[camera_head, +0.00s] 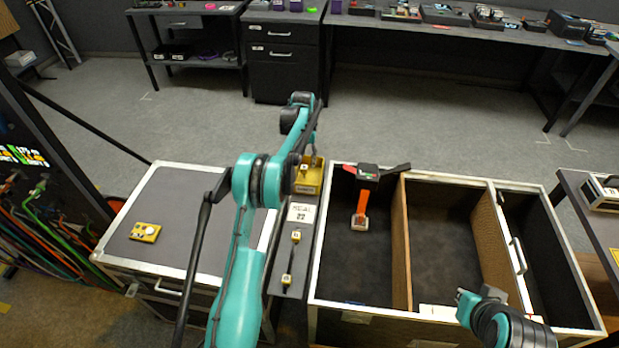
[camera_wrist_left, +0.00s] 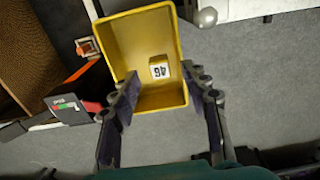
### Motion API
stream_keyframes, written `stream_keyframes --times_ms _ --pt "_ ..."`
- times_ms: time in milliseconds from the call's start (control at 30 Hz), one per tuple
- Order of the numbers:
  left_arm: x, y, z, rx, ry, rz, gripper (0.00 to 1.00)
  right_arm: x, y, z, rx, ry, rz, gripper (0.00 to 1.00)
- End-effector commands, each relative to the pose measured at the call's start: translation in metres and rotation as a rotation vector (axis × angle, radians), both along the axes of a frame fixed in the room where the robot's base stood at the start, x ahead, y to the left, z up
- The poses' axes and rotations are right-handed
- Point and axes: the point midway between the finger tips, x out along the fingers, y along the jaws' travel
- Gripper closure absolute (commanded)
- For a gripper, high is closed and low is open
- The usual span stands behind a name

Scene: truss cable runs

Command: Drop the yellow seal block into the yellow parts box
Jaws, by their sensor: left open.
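The yellow parts box (camera_head: 309,178) stands at the top of a narrow dark strip between two cases. In the left wrist view the yellow box (camera_wrist_left: 175,97) is open towards me. A small yellow block (camera_wrist_left: 159,67) with a white label reading 46 lies inside it, apart from my fingers; it also shows small in the head view (camera_head: 304,168). My left gripper (camera_wrist_left: 162,88) is open and empty, its fingers spread over the near part of the box. In the head view my left arm partly hides the gripper. My right gripper is not seen, only part of the right arm.
A yellow piece with a white disc (camera_head: 145,232) lies on the closed left case (camera_head: 185,207). A short cable with yellow ends (camera_head: 295,237) lies below a white label card (camera_head: 300,213). An orange-handled tool (camera_head: 361,207) stands in the open case (camera_head: 320,262) on the right.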

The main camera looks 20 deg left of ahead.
Motion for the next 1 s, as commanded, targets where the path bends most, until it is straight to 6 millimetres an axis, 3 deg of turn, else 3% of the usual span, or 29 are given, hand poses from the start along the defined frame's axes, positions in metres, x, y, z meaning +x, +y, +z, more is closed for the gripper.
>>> stream_keyframes --times_ms 300,500,1000 --pt "0.000 0.000 0.069 0.000 0.000 0.000 0.54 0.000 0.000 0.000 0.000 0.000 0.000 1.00" --pt "0.000 0.000 0.098 0.000 0.000 0.000 0.54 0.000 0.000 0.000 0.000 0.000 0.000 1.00" --pt "0.000 0.000 0.107 0.000 0.000 0.000 0.54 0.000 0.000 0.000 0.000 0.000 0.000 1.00"
